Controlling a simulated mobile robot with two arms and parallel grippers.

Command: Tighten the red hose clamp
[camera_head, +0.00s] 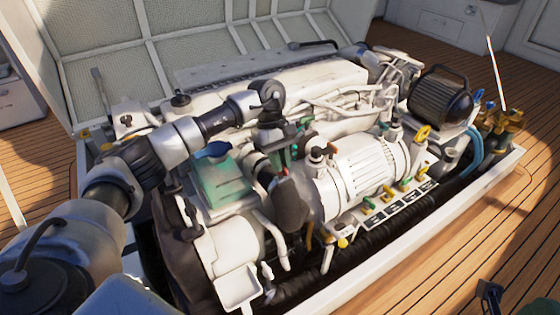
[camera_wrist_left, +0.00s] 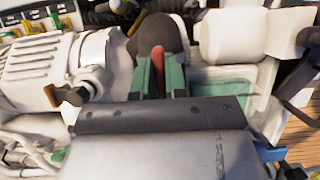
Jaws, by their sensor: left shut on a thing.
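The red hose clamp's red part (camera_wrist_left: 158,57) shows between the green fingers of my left gripper (camera_wrist_left: 160,78) in the left wrist view. The gripper is shut on it. A thick dark hose (camera_wrist_left: 158,34) lies just beyond the fingertips. In the head view my left gripper (camera_head: 284,160) reaches down over the engine's middle, just above the dark hose (camera_head: 291,204). The clamp's band is mostly hidden by the gripper and hose. A dark part with green at the lower right edge looks like my right gripper (camera_head: 490,292); its jaws are unclear.
The white engine fills the bay. A green box with a blue cap (camera_head: 220,180) stands left of the hose, and a ribbed white cylinder (camera_head: 368,168) stands right of it. Small coloured valves (camera_head: 388,197) line the front. Wooden deck (camera_head: 450,255) lies clear at the right.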

